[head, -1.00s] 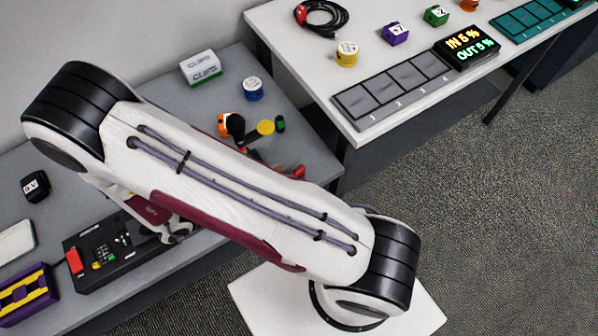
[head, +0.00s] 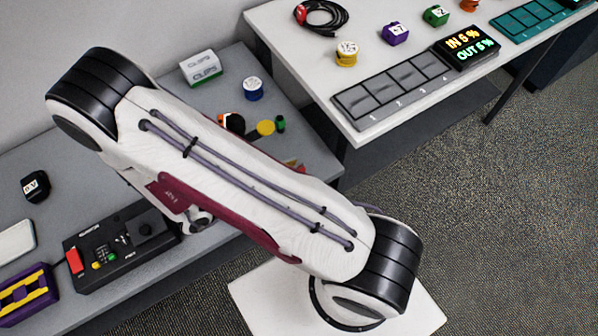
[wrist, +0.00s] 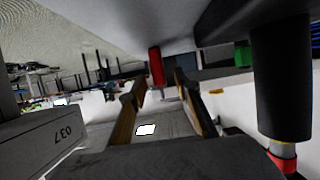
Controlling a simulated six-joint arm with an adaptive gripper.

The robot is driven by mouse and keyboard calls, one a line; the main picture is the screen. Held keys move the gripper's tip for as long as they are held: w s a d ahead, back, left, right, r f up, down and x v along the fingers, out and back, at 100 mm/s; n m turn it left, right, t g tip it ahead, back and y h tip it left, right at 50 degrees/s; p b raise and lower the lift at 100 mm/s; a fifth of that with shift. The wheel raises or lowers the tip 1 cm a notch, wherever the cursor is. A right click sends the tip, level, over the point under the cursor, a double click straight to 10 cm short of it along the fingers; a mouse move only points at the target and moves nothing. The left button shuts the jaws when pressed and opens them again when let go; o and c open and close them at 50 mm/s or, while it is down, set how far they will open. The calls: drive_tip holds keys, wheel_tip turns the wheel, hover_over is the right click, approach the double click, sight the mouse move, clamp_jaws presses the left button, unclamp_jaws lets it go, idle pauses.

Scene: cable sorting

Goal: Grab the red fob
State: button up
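In the wrist view, my gripper (wrist: 160,84) is open, its two fingers apart with nothing between them. A small upright red piece (wrist: 155,66) shows just beyond the fingertips, between them in the picture. It may be the red fob, but I cannot tell for sure, nor how far away it is. In the head view, my arm covers part of the grey left table (head: 75,170) and hides my gripper. No red fob can be made out clearly there.
A black box with a red switch (head: 75,261) and a purple-yellow block (head: 26,291) sit front left. A clips box (head: 202,68), a blue-sided roll (head: 253,89) and small coloured parts lie behind my arm. A green piece (wrist: 243,57) shows right in the wrist view.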

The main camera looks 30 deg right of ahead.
sight(302, 170)
drive_tip(key=shift+x, duration=1.5)
drive_tip(key=shift+r, duration=0.1)
clamp_jaws()
